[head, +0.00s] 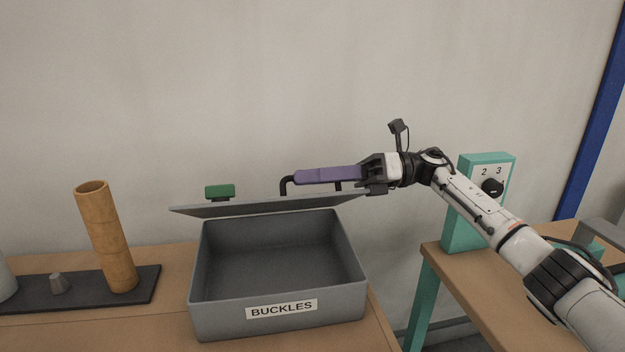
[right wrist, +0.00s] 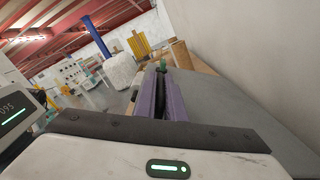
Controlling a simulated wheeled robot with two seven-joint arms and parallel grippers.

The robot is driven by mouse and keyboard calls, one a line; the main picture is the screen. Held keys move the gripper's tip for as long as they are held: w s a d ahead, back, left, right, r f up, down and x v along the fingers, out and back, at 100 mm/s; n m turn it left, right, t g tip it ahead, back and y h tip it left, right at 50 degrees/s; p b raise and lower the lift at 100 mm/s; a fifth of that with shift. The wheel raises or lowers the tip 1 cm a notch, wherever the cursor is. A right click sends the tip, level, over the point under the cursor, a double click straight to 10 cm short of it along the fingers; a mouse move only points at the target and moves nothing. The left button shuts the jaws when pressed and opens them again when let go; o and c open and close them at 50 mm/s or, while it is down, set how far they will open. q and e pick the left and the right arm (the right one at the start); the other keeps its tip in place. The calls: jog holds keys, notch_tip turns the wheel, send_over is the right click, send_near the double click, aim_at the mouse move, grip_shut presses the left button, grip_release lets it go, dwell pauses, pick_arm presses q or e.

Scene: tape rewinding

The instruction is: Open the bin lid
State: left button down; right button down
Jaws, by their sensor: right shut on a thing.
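The grey bin (head: 277,303) labelled BUCKLES stands on the wooden bench, and its empty inside shows. Its lid (head: 262,206) is raised at the back and stands well above the rim, seen nearly edge-on. The lid's purple handle (head: 327,175) sits on dark brackets on top of the lid. My right gripper (head: 366,174) is shut on the right end of the purple handle. In the right wrist view the handle (right wrist: 174,102) runs away from the gripper, with the grey lid (right wrist: 225,105) beside it. My left gripper is not in view.
A tan tube (head: 107,240) and a small grey peg (head: 58,283) stand on a dark base at left. A teal box with a dial (head: 480,200) stands on the right bench. A gap separates the benches.

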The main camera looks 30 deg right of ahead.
jog(key=shift+r, duration=0.1)
jog(key=c, duration=1.8)
grip_release()
jog(key=shift+c, duration=0.2)
notch_tip(320, 180, up, 10)
jog(key=shift+f, duration=0.1)
